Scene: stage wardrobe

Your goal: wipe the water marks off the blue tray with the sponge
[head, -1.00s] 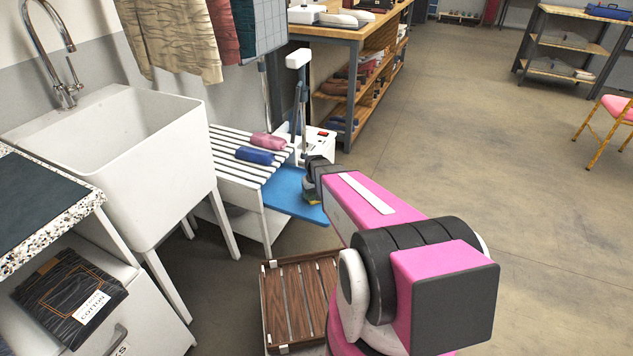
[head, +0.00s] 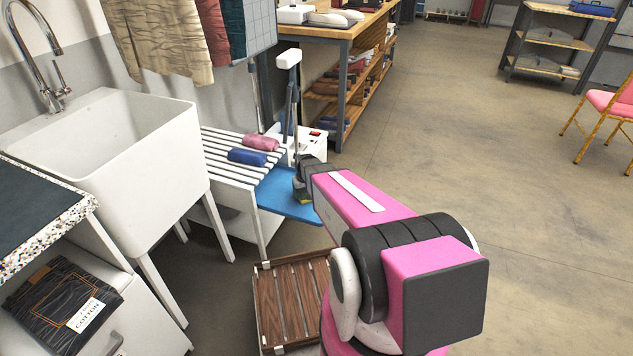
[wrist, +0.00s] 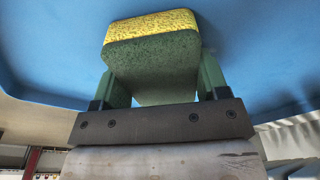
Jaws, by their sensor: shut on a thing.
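The blue tray (head: 276,196) sits beside the slatted white rack, sticking out toward the floor. My gripper (head: 302,192) is over the tray's right part, shut on the sponge (head: 304,198). In the wrist view the sponge (wrist: 152,55) is green with a yellow speckled layer, held between the two green fingers of my gripper (wrist: 160,88). The tray's blue surface (wrist: 255,50) fills much of that view behind the sponge. I cannot tell whether the sponge touches it. I see no water marks; part of the tray is hidden by the gripper.
A pink roll (head: 262,142) and a blue roll (head: 248,156) lie on the slatted rack (head: 222,158). A white sink (head: 120,150) stands left. A wooden slatted crate (head: 285,305) is low in front. A workbench (head: 345,40) stands behind; floor to the right is open.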

